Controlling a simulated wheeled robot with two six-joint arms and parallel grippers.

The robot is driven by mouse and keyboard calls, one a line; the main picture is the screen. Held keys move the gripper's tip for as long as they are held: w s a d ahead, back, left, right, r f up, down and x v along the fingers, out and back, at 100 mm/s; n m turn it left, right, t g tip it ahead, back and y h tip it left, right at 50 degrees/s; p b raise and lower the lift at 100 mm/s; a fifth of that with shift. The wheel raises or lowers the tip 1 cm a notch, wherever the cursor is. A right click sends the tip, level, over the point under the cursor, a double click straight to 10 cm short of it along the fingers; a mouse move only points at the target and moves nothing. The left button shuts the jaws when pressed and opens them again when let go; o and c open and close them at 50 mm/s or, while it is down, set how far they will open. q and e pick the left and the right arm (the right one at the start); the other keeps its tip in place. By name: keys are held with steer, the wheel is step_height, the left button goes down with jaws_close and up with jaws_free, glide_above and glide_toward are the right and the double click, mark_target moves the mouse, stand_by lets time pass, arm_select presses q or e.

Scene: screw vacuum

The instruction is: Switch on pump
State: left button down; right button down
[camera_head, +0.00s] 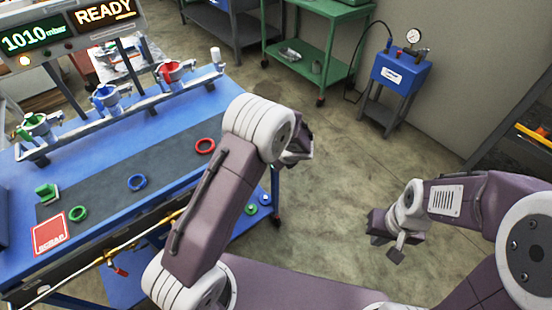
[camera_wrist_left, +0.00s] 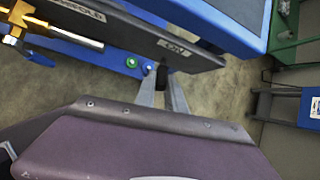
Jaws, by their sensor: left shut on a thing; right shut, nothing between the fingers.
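The pump is probably the blue box (camera_head: 400,72) with a round gauge on a dark stand, back right. My left gripper (camera_wrist_left: 162,82) is shut on a small black knob-like part (camera_wrist_left: 162,74) below a white label (camera_wrist_left: 171,47) on the dark front panel (camera_wrist_left: 140,32) of the blue bench. I cannot tell how the part joins the panel. In the head view, my left arm and wrist hide the left fingers and this part. My right gripper (camera_head: 385,238) is shut and empty, over bare floor at the right.
The blue bench (camera_head: 110,135) carries clamps on a rail and coloured rings. A brass pipe (camera_head: 130,250) runs along its front. A green button (camera_wrist_left: 131,62) and a blue button (camera_wrist_left: 148,68) sit on its lower rail. A green cart (camera_head: 330,12) stands behind; floor between is free.

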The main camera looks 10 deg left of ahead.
arm_select(q)
steer(key=c, duration=1.4)
jaws_free()
steer(key=p+v, duration=0.2)
steer(key=v, duration=0.7)
